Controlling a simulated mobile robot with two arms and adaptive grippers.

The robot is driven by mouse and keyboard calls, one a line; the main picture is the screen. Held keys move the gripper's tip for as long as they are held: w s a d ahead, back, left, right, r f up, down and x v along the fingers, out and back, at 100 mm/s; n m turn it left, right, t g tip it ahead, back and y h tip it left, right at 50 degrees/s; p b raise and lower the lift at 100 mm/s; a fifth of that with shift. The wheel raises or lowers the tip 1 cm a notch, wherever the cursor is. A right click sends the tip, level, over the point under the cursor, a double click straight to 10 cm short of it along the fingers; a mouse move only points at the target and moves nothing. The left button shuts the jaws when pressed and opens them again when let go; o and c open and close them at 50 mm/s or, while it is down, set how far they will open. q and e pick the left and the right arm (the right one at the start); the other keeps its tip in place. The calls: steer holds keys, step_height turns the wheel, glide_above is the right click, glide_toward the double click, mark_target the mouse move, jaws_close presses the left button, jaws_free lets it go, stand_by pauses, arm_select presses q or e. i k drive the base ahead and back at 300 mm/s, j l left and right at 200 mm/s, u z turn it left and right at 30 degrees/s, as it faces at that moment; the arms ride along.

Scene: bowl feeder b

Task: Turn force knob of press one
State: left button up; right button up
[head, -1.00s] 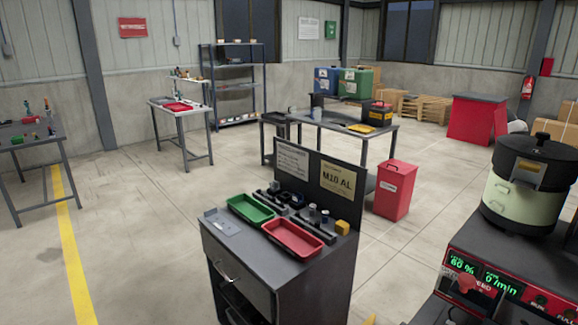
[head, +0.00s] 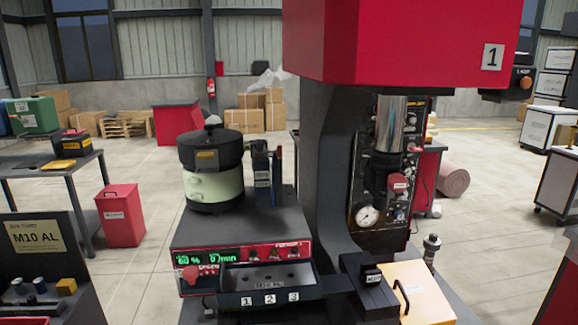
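Press one (head: 400,40) stands right of centre in the head view, with a red head bearing a plate marked 1 and a dark column. A bright cylindrical ram hangs under the head. Beside the ram is a red round part (head: 398,183) with a small pale label; it may be the force knob, but it is too small to tell. A round white gauge (head: 367,216) sits below it, to the left. Neither of my grippers is in view.
The bowl feeder (head: 213,185) stands on its control box (head: 245,252), left of the press, with a green display and red knob. A red bin (head: 122,215) stands left. Floor between is open.

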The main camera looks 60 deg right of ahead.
mark_target(408, 170)
steer(key=z, duration=2.5)
